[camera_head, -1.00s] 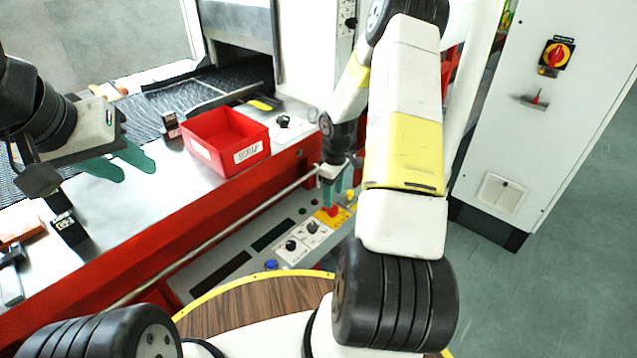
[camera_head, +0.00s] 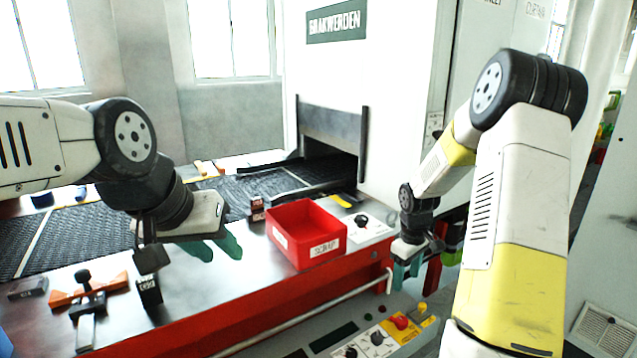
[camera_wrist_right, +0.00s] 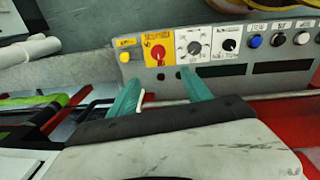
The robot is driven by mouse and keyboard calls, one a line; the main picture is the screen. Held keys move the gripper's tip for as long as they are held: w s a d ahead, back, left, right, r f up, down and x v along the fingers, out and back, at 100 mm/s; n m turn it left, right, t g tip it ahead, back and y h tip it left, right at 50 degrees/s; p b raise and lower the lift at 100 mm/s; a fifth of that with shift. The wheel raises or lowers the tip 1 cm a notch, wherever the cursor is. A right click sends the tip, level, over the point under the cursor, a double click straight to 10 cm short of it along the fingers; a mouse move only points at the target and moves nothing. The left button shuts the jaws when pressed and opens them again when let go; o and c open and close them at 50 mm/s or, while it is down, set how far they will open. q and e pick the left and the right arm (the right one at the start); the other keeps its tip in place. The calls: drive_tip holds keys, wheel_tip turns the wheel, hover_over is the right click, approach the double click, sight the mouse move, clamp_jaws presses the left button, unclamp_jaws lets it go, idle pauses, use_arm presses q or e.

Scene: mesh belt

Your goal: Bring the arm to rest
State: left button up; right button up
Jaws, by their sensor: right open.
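My right arm comes down from the upper right in the head view. Its gripper (camera_head: 408,272) hangs beside the red front of the machine, above the control panel. In the right wrist view its two green fingers (camera_wrist_right: 168,92) stand apart with nothing between them, pointing toward the panel. My left gripper (camera_head: 215,248) is over the steel table left of the red bin, with its green fingers seen from the side. I cannot tell how far apart they are, and I see nothing held there.
A red scrap bin (camera_head: 308,225) stands on the table before the mesh belt (camera_head: 75,240). The control panel (camera_wrist_right: 275,68) carries a red emergency knob (camera_wrist_right: 158,53), dials and coloured buttons. A white cabinet (camera_head: 605,250) stands at the right. An orange clamp fixture (camera_head: 88,290) sits at the left.

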drive_tip(key=s+a+r+m+t, duration=0.1)
drive_tip(key=s+a+r+m, duration=0.2)
drive_tip(key=r, duration=0.5)
drive_tip(key=s+a+r+t, duration=0.1)
drive_tip(key=s+a+r, duration=0.1)
drive_tip(key=s+r, duration=0.5)
drive_tip(key=s+a+r+m+t+y, duration=0.1)
drive_tip(key=s+a+r+m, duration=0.1)
drive_tip(key=s+r, duration=0.3)
drive_tip(key=s+a+r+m+t+y, duration=0.1)
drive_tip(key=s+a+r+t, duration=0.1)
drive_tip(key=s+a+r, duration=0.2)
drive_tip(key=s+r, duration=0.2)
drive_tip(key=s, duration=0.2)
drive_tip(key=shift+s+a+m, duration=0.2)
drive_tip(key=shift+a+m, duration=0.15)
drive_tip(key=shift+m, duration=0.05)
